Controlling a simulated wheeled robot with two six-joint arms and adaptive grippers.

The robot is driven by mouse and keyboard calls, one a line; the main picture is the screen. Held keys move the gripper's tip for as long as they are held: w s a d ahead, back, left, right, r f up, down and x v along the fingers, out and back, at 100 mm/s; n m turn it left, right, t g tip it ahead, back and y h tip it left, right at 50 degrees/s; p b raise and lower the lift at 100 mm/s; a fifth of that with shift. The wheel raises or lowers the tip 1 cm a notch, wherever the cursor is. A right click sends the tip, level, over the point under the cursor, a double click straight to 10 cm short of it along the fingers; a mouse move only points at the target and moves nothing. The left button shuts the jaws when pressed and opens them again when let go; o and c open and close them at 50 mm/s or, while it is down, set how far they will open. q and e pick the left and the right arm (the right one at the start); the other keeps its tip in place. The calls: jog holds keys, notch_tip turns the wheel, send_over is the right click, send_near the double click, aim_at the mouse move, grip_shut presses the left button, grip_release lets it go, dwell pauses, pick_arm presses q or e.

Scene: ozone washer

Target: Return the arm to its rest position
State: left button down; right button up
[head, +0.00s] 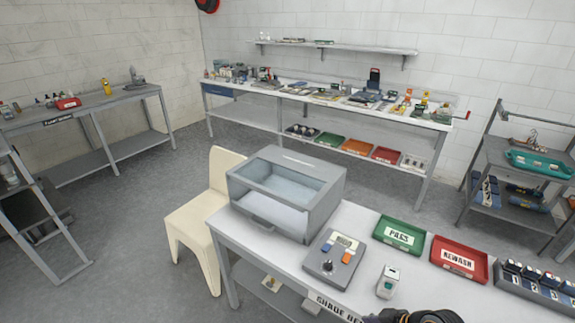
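A dark part of my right arm with its gripper (412,316) shows at the bottom edge of the head view, right of the middle. It is cut off by the frame, so I cannot tell whether its fingers are open or shut. It is close to the front edge of the white bench (400,300), below a small pale handheld device (388,281). My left arm and gripper are not in view.
On the bench stand a grey washer box with a clear window (283,190), a control panel (335,257), a green PASS tray (399,235), a red REWASH tray (460,259) and a numbered rack (535,287). A cream chair (200,215) stands left.

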jog(key=s+d+r+m+h, duration=0.35)
jog(key=s+m+h, duration=0.25)
jog(key=s+m, duration=0.25)
jog(key=s+d+f+g+b, duration=0.1)
jog(key=s+d+f, duration=0.15)
jog(key=f, duration=1.25)
jog(key=s+d+f+g, duration=0.1)
jog(key=s+f, duration=0.2)
jog(key=f, duration=1.3)
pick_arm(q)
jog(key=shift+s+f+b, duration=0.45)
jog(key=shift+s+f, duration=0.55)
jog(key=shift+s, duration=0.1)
pick_arm(e)
jog(key=s+d+f+g, duration=0.1)
jog(key=s+f, duration=1.2)
jog(key=s, duration=0.3)
jog(key=shift+s+f, duration=0.25)
jog(key=shift+f, duration=0.15)
